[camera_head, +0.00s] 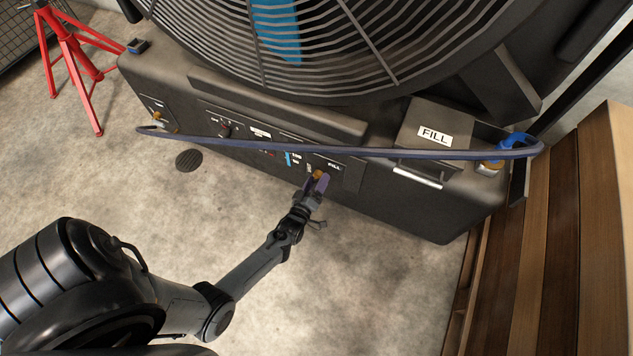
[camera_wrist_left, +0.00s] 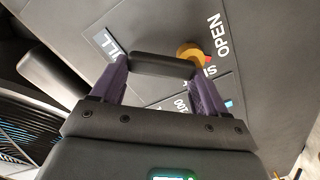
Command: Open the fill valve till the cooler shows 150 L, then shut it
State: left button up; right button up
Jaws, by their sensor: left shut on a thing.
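The cooler (camera_head: 390,180) is a wide black box with a large fan on top. The brass fill valve (camera_head: 318,174) is on its front panel by a FILL label, and its brass body (camera_wrist_left: 190,52) shows beside the word OPEN in the left wrist view. My left gripper (camera_head: 315,184) is at the valve. In the wrist view its purple fingers (camera_wrist_left: 162,72) are shut on the dark bar-shaped valve handle (camera_wrist_left: 160,65). The level gauge (camera_head: 289,158) shows a blue strip, too small to read. My right gripper is not in view.
A dark hose (camera_head: 330,151) crosses the cooler's front, just above the valve, to a blue fitting (camera_head: 518,140) at right. A FILL-labelled housing (camera_head: 436,135) is at the right. Wooden boards (camera_head: 545,220) stand at right, a red stand (camera_head: 75,60) at upper left.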

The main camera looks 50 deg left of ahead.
pick_arm(q)
jog(key=o, duration=1.5)
jog(key=shift+s+d, duration=0.1)
jog(key=p+v, duration=0.4)
jog(key=v, duration=0.6)
jog(key=shift+s, duration=0.3)
jog(key=shift+d, duration=0.1)
